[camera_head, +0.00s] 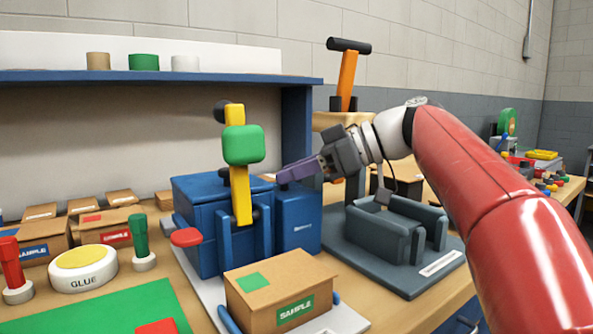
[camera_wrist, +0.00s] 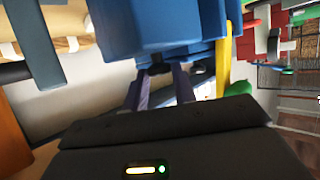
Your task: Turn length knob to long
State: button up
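The blue machine (camera_head: 208,205) stands on the bench with a yellow lever (camera_head: 241,190), a green block on the lever and a red knob (camera_head: 186,237) at its left. A smaller blue block (camera_head: 298,218) is at its right. My gripper (camera_head: 285,176) has purple fingers and points left, over or beside the top of this block. In the wrist view, my gripper (camera_wrist: 162,92) has its fingers apart, near a small dark part (camera_wrist: 158,68) at the edge of the blue body. I cannot tell whether they touch it. No knob marked for length is readable.
A box marked SAMPLE (camera_head: 280,290) is in front of the blue machine. A glue pot (camera_head: 83,270) and more boxes are at the left. A blue shelf (camera_head: 150,77) is behind.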

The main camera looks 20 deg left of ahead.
jog(key=shift+s+f+t+b, duration=0.1)
jog(key=shift+t+b, duration=0.2)
jog(key=shift+b, duration=0.15)
jog(key=shift+c, duration=0.3)
jog(key=shift+s+m+t+b, duration=0.15)
jog(key=shift+m+t+b, duration=0.55)
jog(key=shift+b, duration=0.1)
jog(key=m+t+b, duration=0.2)
jog(key=shift+s+t, duration=0.25)
jog(key=shift+t, duration=0.05)
jog(key=m+t, duration=0.1)
jog(key=m+t+h+b, duration=0.1)
jog(key=shift+s+a+m+t, duration=0.15)
jog(key=shift+m+t, duration=0.15)
jog(key=shift+m, duration=0.1)
jog(key=shift+s+m+t+h, duration=0.1)
jog(key=shift+m+t+h, duration=0.9)
jog(key=shift+m+t, duration=0.2)
jog(key=shift+a, duration=0.1)
jog(key=o, duration=0.7)
jog(key=shift+c, duration=0.2)
